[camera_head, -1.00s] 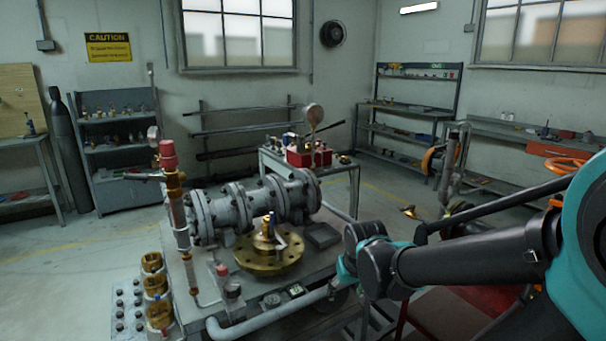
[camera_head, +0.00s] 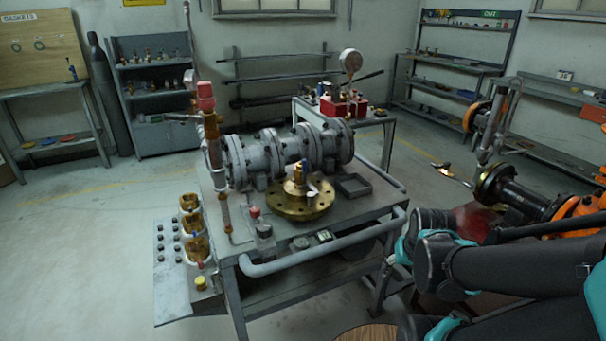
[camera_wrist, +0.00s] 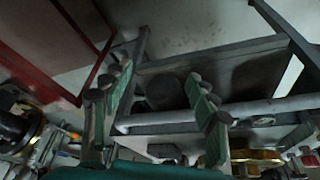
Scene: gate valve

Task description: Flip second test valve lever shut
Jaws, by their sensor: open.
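A grey flanged valve body (camera_head: 285,158) lies along the top of a steel cart. A vertical pipe with a red cap (camera_head: 205,97) stands at the left end, with a side handle (camera_head: 183,117). I cannot tell which of these levers is the second test valve's. My gripper (camera_wrist: 160,85) is open and empty in the wrist view, its green-padded fingers apart in front of the cart's rail. In the head view my arm is at the lower right, apart from the valve.
The cart's pipe rail (camera_head: 325,240) runs along its front. Brass fittings (camera_head: 195,225) sit on a side panel at left. A side table with a red box (camera_head: 343,105) and a gauge (camera_head: 350,62) stands behind. An orange and black machine (camera_head: 520,195) is at right. Floor left is clear.

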